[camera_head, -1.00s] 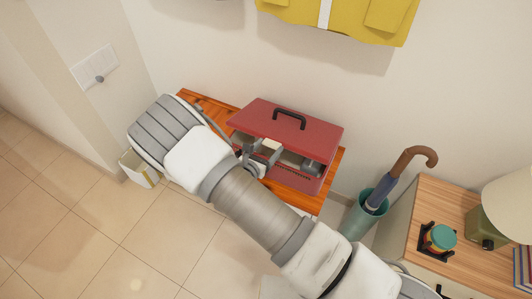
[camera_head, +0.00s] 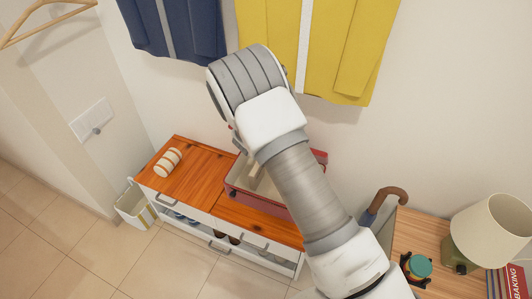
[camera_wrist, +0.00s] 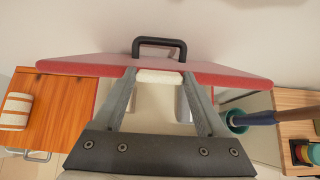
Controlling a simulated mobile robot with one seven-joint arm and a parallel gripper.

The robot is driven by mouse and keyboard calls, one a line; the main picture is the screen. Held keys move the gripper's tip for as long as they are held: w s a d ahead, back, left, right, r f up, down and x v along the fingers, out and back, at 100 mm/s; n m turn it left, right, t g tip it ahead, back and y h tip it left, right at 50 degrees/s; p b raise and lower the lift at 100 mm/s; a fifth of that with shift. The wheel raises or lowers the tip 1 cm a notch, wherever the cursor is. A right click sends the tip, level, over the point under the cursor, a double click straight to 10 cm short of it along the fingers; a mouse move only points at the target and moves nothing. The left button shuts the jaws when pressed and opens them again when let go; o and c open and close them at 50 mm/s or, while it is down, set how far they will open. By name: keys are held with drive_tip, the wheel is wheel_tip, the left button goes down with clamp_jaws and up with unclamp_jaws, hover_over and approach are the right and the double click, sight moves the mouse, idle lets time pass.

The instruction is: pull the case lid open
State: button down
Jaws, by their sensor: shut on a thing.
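The red case (camera_head: 262,201) stands on the orange-topped cabinet. Its pale inside shows left of my arm in the head view, so the lid is raised off the front of the body. In the wrist view the red lid (camera_wrist: 215,67) spans the picture, with its black handle (camera_wrist: 160,43) beyond my fingertips. My gripper (camera_wrist: 158,76) is shut on a pale tab at the lid's near edge, one finger on each side. In the head view my arm hides my fingers and most of the lid. How far the lid is tilted is hard to tell.
A striped roll (camera_head: 168,162) lies on the cabinet top (camera_head: 195,168), left of the case. Yellow (camera_head: 345,50) and blue (camera_head: 180,30) garments hang above, close to my arm. An umbrella (camera_head: 384,202) and a side table with a lamp (camera_head: 492,228) stand on the right.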

drive_tip(key=w, duration=0.2)
drive_tip(key=w+d+r, duration=0.1)
drive_tip(key=w+d+r+p, duration=0.1)
drive_tip(key=w, duration=0.1)
drive_tip(key=shift+w+d+r, duration=0.1)
drive_tip(key=shift+w+r, duration=0.15)
drive_tip(key=shift+w, duration=0.05)
drive_tip(key=shift+c, duration=0.2)
unclamp_jaws()
drive_tip(key=shift+o, duration=0.2)
drive_tip(key=shift+f, duration=0.1)
drive_tip(key=shift+s+a+r, duration=0.25)
drive_tip(key=shift+s+r, duration=0.05)
drive_tip(key=shift+s, duration=0.1)
drive_tip(key=v, duration=1.6)
drive_tip(key=shift+s, duration=0.2)
drive_tip(key=shift+r, duration=0.1)
